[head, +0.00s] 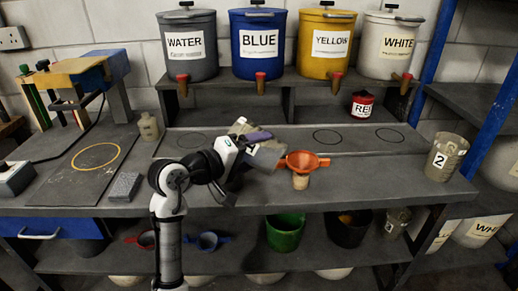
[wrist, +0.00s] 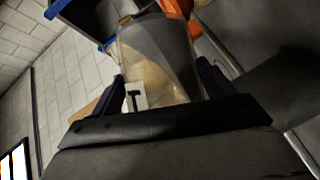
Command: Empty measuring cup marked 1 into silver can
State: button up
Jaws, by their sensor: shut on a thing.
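My gripper (head: 256,140) is shut on a clear, smeared measuring cup (head: 266,155) above the middle of the bench. In the wrist view the cup (wrist: 158,62) sits between both fingers, with a white label whose mark looks like a 1. The cup looks tilted, its far end toward the orange funnel (head: 304,160) and close to it. I cannot tell whether they touch, or whether anything is flowing. The funnel stands in a small pale container (head: 300,181); I cannot tell whether this is the silver can. Orange also shows past the cup in the wrist view.
A measuring cup marked 2 (head: 444,157) stands at the bench's right. A red tin (head: 362,105) is behind. WATER (head: 187,48), BLUE (head: 257,44), YELLOW (head: 325,44) and WHITE (head: 390,45) tanks line the back shelf. A grey block (head: 124,187) lies left.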

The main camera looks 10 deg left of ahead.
dwell(0.3)
jog(key=shift+a+r+n+p, duration=0.15)
jog(key=shift+r+n+p, duration=0.05)
jog(key=shift+n+p, duration=0.15)
dwell(1.8)
jog(key=shift+r+n+t+h, duration=0.15)
jog(key=shift+n+t+h, duration=0.15)
jog(key=shift+n+h, duration=0.15)
jog(key=shift+a, duration=0.1)
jog(key=shift+r, duration=0.15)
dwell(0.9)
jog(key=shift+w+a+r+n+p, duration=0.1)
jog(key=shift+a+r+n+p, duration=0.15)
jog(key=shift+n+p, duration=0.25)
